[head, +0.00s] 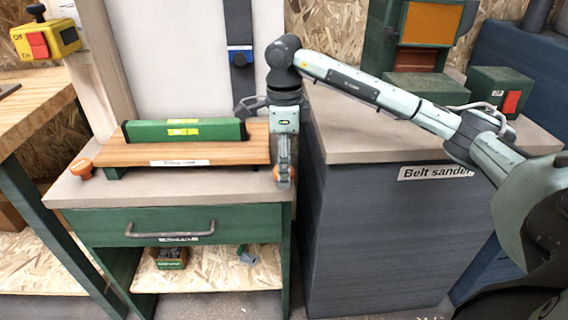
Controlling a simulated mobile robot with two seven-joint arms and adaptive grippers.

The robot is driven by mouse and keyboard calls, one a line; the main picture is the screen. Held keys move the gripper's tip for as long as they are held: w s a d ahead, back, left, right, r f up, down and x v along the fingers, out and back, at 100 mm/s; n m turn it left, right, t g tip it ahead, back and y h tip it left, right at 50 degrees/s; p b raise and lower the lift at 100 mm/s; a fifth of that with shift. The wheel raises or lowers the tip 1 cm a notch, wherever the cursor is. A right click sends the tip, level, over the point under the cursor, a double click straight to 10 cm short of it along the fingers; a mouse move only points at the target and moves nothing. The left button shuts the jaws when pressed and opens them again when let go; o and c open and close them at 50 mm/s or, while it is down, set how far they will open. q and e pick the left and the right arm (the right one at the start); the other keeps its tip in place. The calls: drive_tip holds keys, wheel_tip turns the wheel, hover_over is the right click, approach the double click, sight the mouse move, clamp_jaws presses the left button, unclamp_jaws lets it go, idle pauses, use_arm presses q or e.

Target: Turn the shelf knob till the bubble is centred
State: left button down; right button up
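The bubble is too small to make out. An orange knob (82,168) sits at the shelf's left front. My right gripper (284,183) points down at the shelf's right end, far from that knob. A small orange patch shows at the gripper; I cannot tell whether it is a second knob or part of the gripper. Its finger opening is unclear. My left gripper is not in view.
Below is a green drawer (100,228) with a bar handle (170,232). A cabinet labelled "Belt sander" (390,240) stands right, with a red-button switch box (498,92) on top. A yellow switch box (46,40) is at upper left.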

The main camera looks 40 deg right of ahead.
drive_tip(key=shift+c, duration=0.6)
drive_tip(key=c, duration=1)
drive_tip(key=shift+c, duration=0.2)
drive_tip(key=shift+m, duration=0.5)
drive_tip(key=m, duration=0.3)
drive_tip(key=shift+m, duration=2.7)
drive_tip(key=o, duration=1.2)
drive_tip(key=shift+c, duration=0.2)
